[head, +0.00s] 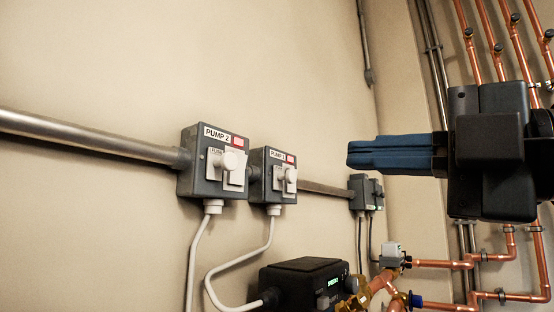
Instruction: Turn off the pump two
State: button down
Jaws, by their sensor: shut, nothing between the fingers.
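My gripper (350,155) has blue fingers, pointing left, and is shut and empty. In the picture it is to the right of both boxes, apart from them.
A metal conduit (90,137) runs along the wall into the boxes. White cables (196,255) hang below them. A black device with a green display (303,283) sits at the bottom. Copper pipes (513,296) and valves fill the right side. The wall above the boxes is clear.

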aim_at(243, 154)
jog(key=shift+s+d+r+n, duration=0.1)
jog(key=shift+r+n, duration=0.2)
jog(key=shift+n, duration=0.1)
jog(key=p+x, duration=0.2)
jog(key=x, duration=1.2)
jog(key=shift+s+f, duration=0.1)
jog(key=shift+f, duration=0.1)
jog(key=shift+a+r+g+p, duration=0.3)
jog(key=shift+r+g+p, duration=0.1)
jog(key=shift+p, duration=0.3)
jog(key=shift+f, duration=0.3)
